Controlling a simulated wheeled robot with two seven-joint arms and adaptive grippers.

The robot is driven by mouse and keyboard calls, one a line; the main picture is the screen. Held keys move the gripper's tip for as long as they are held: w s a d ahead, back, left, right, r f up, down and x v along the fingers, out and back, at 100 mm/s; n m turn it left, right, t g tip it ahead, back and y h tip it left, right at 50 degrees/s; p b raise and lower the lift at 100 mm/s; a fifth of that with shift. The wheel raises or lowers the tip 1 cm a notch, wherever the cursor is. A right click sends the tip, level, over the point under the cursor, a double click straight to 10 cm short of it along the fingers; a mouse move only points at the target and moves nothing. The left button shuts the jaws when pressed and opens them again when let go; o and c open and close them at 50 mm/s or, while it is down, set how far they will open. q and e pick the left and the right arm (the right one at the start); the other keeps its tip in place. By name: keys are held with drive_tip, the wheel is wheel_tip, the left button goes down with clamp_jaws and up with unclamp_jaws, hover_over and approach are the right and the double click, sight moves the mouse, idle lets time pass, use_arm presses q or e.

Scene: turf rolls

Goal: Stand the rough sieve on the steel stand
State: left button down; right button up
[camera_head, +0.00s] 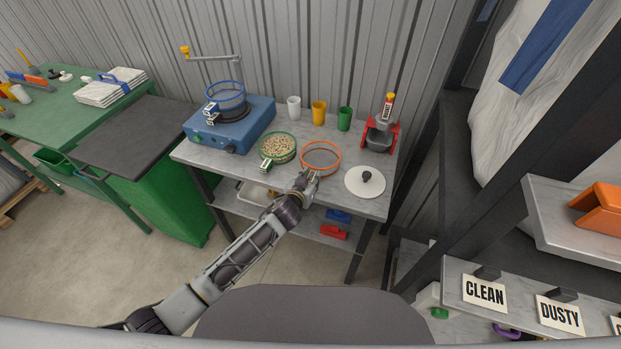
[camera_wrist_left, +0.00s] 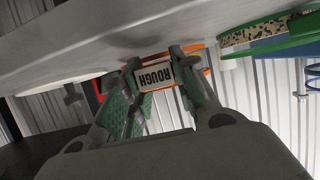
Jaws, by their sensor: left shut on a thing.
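The rough sieve (camera_head: 338,166) is an orange-rimmed ring with a mesh on the grey-topped table. My left gripper (camera_head: 308,180) is at its near edge. In the left wrist view, its fingers (camera_wrist_left: 160,75) are shut on the sieve's white tag marked ROUGH (camera_wrist_left: 157,76), with orange rim (camera_wrist_left: 206,58) behind. I cannot tell whether the sieve touches the tabletop. No plain steel stand can be named for certain. My right gripper is not in view.
A green sieve full of pale pieces (camera_head: 278,147) sits left of the rough sieve. A blue machine (camera_head: 238,133) carries a blue sieve (camera_head: 226,95). A white lid (camera_head: 362,186) lies at right, before a red-based device (camera_head: 381,133). Cups (camera_head: 319,112) line the back.

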use_arm(q)
drive_tip(key=shift+f, duration=0.4)
drive_tip(key=c, duration=1.1)
unclamp_jaws()
drive_tip(key=shift+r, duration=0.15)
drive_tip(key=shift+r, duration=0.4)
drive_tip(key=shift+s+r, duration=0.1)
drive_tip(key=shift+r, duration=0.05)
drive_tip(key=shift+v, duration=5.9)
